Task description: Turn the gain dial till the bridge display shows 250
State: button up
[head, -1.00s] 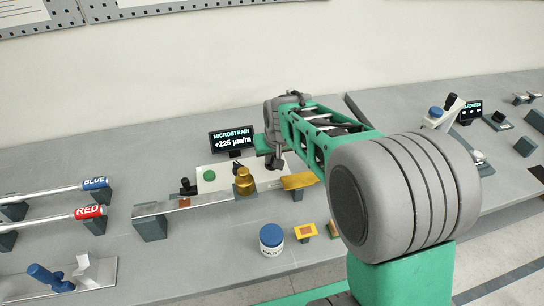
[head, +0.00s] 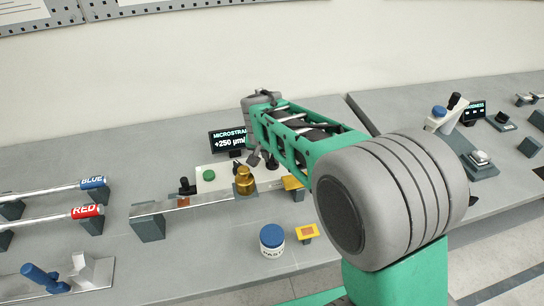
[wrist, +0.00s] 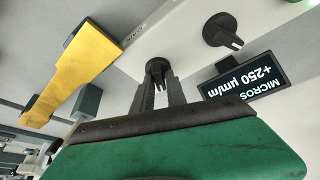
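The bridge display (head: 228,140) stands at the back of the bench. It reads +250 µm/m, and the wrist view shows the same reading upside down on the display (wrist: 245,77). Two black dials show in the wrist view: one dial (wrist: 158,66) at my fingertips, another dial (wrist: 221,29) to its upper right, clear of me. In the head view my arm hides most of this contact.
A green button (head: 208,175) and a brass weight (head: 245,182) are left of my gripper. A yellow piece (wrist: 75,65) lies beside it. A blue-lidded paste jar (head: 271,241) stands in front. The blue and red rods (head: 88,211) are further left.

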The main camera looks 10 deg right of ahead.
jog(key=o, duration=0.3)
jog(key=v, duration=0.7)
jog(key=shift+s+a+r+b, duration=0.1)
jog(key=shift+s+r+b, duration=0.05)
jog(key=shift+r+b, duration=0.2)
jog(key=shift+s, duration=0.1)
